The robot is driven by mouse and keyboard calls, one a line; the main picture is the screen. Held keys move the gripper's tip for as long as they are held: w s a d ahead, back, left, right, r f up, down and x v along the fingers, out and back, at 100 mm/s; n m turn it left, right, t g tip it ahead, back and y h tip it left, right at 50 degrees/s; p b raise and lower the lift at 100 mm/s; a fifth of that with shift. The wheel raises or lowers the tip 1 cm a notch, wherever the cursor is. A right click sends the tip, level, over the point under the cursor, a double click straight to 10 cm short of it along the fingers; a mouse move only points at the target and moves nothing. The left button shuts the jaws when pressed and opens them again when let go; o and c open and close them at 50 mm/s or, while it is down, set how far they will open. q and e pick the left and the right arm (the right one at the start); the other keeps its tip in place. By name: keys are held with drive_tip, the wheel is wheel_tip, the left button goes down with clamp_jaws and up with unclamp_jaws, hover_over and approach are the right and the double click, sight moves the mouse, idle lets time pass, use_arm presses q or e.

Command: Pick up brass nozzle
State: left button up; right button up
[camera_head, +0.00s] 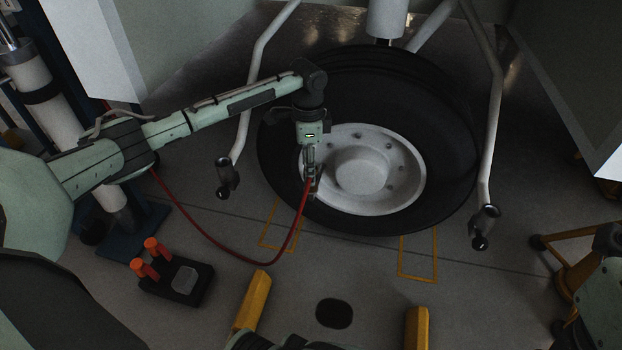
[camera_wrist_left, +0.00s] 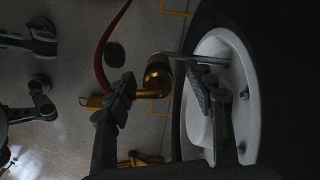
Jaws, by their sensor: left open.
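The brass nozzle (camera_wrist_left: 157,74) shows in the left wrist view, between the two fingers of my left gripper (camera_wrist_left: 160,98). The fingers stand apart, one on each side of it, and I see no clear contact. A grey metal tube (camera_wrist_left: 190,58) runs from the nozzle's end towards the white wheel hub. In the head view my left gripper (camera_head: 311,172) points down in front of the wheel's left side. The red hose (camera_head: 240,259) rises to it there, and the nozzle is too small and dark to make out.
The big black tyre (camera_head: 448,165) with its white hub (camera_head: 362,172) stands close beside the left gripper. Grey struts (camera_head: 496,110) flank it. Yellow chocks (camera_head: 252,300) and a black box with orange knobs (camera_head: 178,281) are on the floor. A yellow stand (camera_head: 562,255) is at right.

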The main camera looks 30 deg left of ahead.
use_arm(q)
drive_tip(key=f, duration=0.1)
drive_tip(key=f+b, duration=0.1)
drive_tip(key=f, duration=0.2)
drive_tip(key=shift+d+f, duration=0.1)
drive_tip(key=shift+d, duration=0.2)
clamp_jaws()
